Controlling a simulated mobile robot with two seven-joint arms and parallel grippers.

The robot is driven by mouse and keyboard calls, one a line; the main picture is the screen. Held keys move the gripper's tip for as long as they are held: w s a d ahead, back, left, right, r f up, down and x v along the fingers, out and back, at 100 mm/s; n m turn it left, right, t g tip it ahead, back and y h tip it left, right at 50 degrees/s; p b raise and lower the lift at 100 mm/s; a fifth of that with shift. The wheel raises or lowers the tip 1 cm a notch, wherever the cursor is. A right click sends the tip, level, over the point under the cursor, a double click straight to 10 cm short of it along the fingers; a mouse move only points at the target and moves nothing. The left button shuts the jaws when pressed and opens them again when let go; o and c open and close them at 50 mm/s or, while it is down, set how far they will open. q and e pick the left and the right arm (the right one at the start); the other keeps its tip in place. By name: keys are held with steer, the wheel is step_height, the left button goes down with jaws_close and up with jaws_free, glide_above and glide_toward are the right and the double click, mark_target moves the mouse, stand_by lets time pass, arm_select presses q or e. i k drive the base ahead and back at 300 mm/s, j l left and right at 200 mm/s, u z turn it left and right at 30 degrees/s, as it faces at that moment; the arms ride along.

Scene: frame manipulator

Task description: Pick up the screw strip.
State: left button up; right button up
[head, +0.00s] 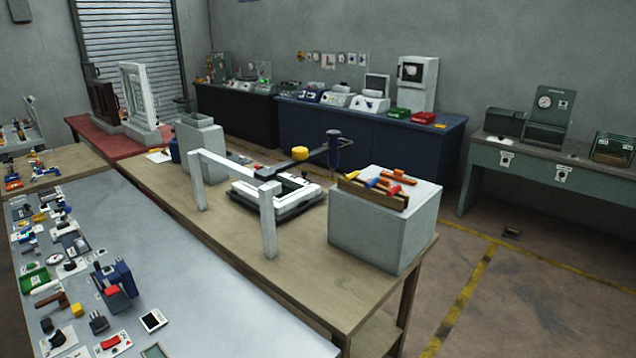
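I cannot make out for certain which item is the screw strip. A brown wooden strip (372,194) holding several red, orange, yellow and blue pieces lies on top of a grey block (375,240) at the right end of the wooden workbench (310,288). A white rectangular frame (309,203) lies on a dark base below the bar. Neither of my grippers is in view.
A grey table (180,290) at the front left carries several small parts and tools. A grey open box (201,140) stands at the workbench's far end. A blue bench (440,150) and a green bench (560,174) stand behind.

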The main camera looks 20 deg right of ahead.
mark_target(384, 182)
steer(key=l+u, duration=0.8)
steer(key=l, duration=0.2)
steer(key=l+u, duration=0.2)
steer(key=l, duration=0.3)
steer(key=k+l+u, duration=0.2)
steer(key=l, duration=0.3)
steer(key=k+l, duration=0.1)
steer(key=l, duration=0.25)
steer(key=l+u, duration=0.1)
steer(key=l, duration=0.25)
steer(key=k+l, duration=0.15)
steer(key=l, duration=0.2)
